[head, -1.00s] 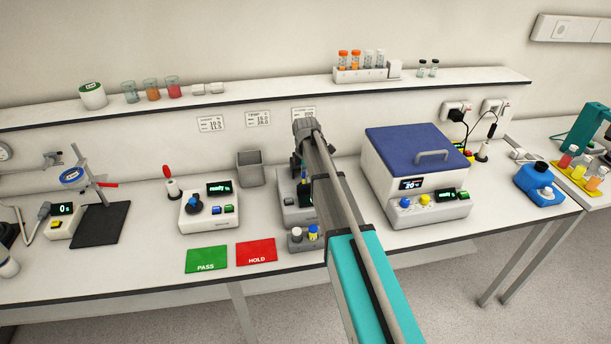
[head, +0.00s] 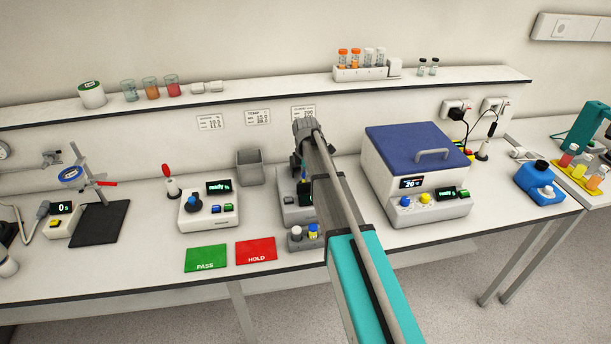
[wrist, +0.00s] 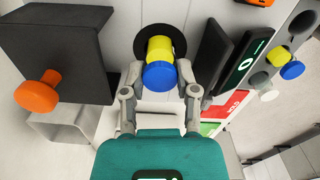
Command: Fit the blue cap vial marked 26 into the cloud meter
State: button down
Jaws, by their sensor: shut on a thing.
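In the wrist view my gripper (wrist: 160,82) is shut on a vial with a blue cap (wrist: 160,75) and a yellow band or body (wrist: 160,49). No number can be read on it. The vial is lined up over the dark round opening of the cloud meter (wrist: 150,30); how deep it sits in it I cannot tell. A dark plate with an orange knob (wrist: 38,92), perhaps the meter's lid, stands at left. In the head view the grey cloud meter (head: 290,212) is partly hidden behind my arm, and so is the held vial.
A grey bin (head: 250,168) stands behind left. Green PASS (head: 206,257) and red HOLD (head: 256,250) mats lie front left. A blue-lidded box (head: 415,150) stands right.

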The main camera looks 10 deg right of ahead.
jog(key=shift+f+b, duration=0.6)
jog(key=shift+f, duration=0.05)
jog(key=shift+c, duration=1.4)
grip_release()
jog(key=shift+r, duration=0.2)
